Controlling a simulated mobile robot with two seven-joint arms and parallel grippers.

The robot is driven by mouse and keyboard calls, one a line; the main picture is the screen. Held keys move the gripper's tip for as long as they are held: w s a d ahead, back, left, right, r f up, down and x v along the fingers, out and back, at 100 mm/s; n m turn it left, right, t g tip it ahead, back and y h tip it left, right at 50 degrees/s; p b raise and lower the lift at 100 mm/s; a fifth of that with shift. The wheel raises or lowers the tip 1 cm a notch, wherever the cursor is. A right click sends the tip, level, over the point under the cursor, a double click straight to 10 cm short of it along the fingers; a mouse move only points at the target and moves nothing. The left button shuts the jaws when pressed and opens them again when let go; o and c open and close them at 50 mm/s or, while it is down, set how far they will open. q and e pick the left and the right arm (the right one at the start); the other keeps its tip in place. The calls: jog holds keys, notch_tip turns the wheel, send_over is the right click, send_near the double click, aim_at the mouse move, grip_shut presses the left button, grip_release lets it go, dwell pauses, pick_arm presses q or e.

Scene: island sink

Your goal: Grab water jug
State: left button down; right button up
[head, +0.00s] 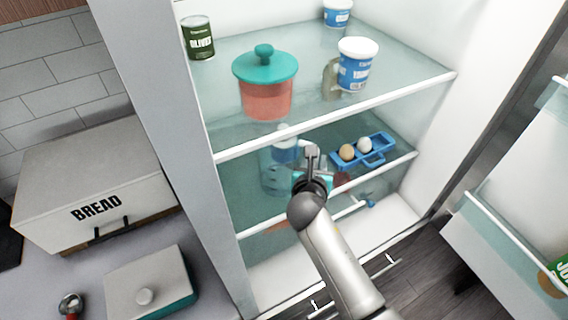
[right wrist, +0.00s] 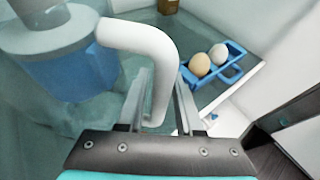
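The water jug (head: 273,177) stands on the fridge's middle shelf, partly seen through the glass shelf above and partly hidden by my right gripper. In the right wrist view the jug (right wrist: 70,72) shows a blue body, a grey upper part and a thick white handle at its right side. My right gripper (head: 312,152) reaches into the fridge at the jug's right side. In the right wrist view its fingers (right wrist: 163,100) are apart, with the lower part of the handle between them. I cannot tell whether either finger touches the handle. My left gripper is not in view.
A blue egg holder (head: 378,158) with two eggs sits right of the gripper on the same shelf. The shelf above (head: 320,125) carries a teal-lidded pot (head: 266,100), an olive can (head: 198,38) and white-blue tubs (head: 358,66). The open fridge door (head: 510,200) is at right.

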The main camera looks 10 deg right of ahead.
jog(key=shift+w+d+f, duration=0.1)
jog(key=shift+w, duration=0.05)
jog(key=shift+c, duration=0.3)
grip_shut()
dwell(0.9)
dwell(0.3)
